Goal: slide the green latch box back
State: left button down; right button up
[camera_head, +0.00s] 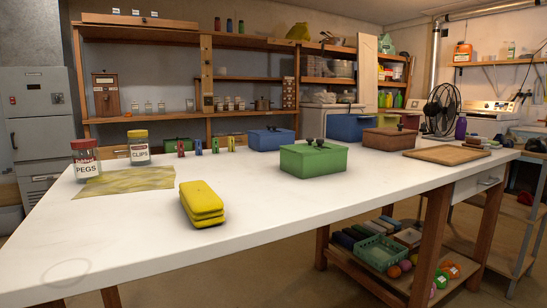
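The green box (313,162) stands closed on the white worktop, right of the picture's middle, in the head view. It has a flat lid with a small dark knob or latch (318,143) on top. A smaller blue box (271,138) stands behind it to the left, and a brown box (388,139) stands behind it to the right. A larger blue box (350,127) is behind it, further back. Neither of my grippers shows in this view, and nothing touches the green box from the front.
Stacked yellow sponges (202,206) lie front left of the green box. A PEGS jar (85,160), a CLIPS jar (138,150) and a yellowish cloth (125,181) are at left. A wooden board (447,154) lies at right. The worktop's front area (290,207) is clear.

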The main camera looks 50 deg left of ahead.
aim_at(303, 164)
jog(key=u, duration=1.35)
